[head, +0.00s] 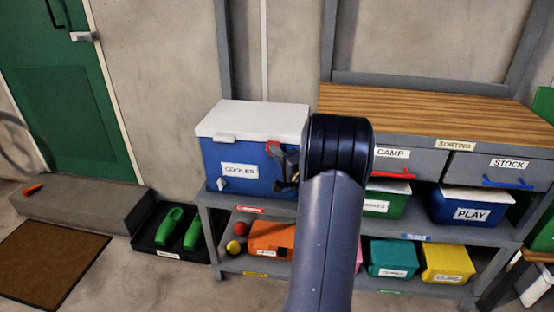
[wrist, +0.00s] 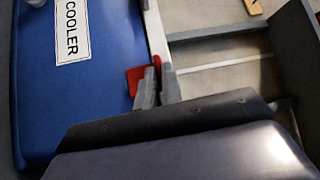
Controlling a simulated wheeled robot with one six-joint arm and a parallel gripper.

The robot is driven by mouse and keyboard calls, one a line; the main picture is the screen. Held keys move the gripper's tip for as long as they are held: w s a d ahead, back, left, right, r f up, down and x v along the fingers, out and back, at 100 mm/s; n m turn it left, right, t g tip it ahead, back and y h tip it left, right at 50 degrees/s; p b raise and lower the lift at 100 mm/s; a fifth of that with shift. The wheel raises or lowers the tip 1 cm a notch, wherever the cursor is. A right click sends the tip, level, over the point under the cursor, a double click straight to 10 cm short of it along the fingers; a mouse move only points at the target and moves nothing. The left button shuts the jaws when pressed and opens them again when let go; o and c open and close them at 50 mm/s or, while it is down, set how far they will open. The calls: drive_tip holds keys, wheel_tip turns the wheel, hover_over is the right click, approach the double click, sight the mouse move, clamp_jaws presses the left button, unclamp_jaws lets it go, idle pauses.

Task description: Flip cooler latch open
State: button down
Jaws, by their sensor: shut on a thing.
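The cooler (head: 225,160) is a blue box with a white lid (head: 255,119) and a white label. It stands on the grey shelf unit left of the drawers, with its lid down. A red latch (head: 272,147) shows at the right part of its front, and red also shows in the wrist view (wrist: 135,79). My gripper (head: 284,160) is at the cooler's front right, with its jaws shut on the red latch. In the wrist view the grey fingers (wrist: 157,86) are close together with red between and beside them. My arm hides the cooler's right edge.
Drawers labelled CAMP (head: 391,154) and STOCK (head: 508,163) sit under a wooden worktop (head: 430,112) to the right. Several coloured bins, including a blue PLAY bin (head: 470,209), fill the shelves below. A black tray (head: 172,236) with green shoes lies on the floor at left.

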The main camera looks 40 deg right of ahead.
drive_tip(key=shift+s+a+f+n+t+y+b, duration=0.15)
drive_tip(key=shift+f+n+t+y+b, duration=0.7)
drive_tip(key=shift+n+y+b, duration=1.4)
drive_tip(key=shift+s+a+f+n+t+y+b, duration=0.1)
drive_tip(key=shift+f+n+t+y+b, duration=0.85)
drive_tip(key=shift+n+b, duration=2.15)
drive_tip(key=shift+s+a+f+n+t+y+b, duration=0.15)
drive_tip(key=shift+f+n+t+y+b, duration=0.65)
drive_tip(key=shift+n+y+b, duration=1.85)
drive_tip(key=shift+w+f+g+h+b, duration=0.1)
drive_tip(key=shift+f+g+h+b, duration=0.15)
drive_tip(key=shift+f+g+b, duration=0.05)
drive_tip(key=c, duration=1.6)
unclamp_jaws()
drive_tip(key=shift+o, duration=0.2)
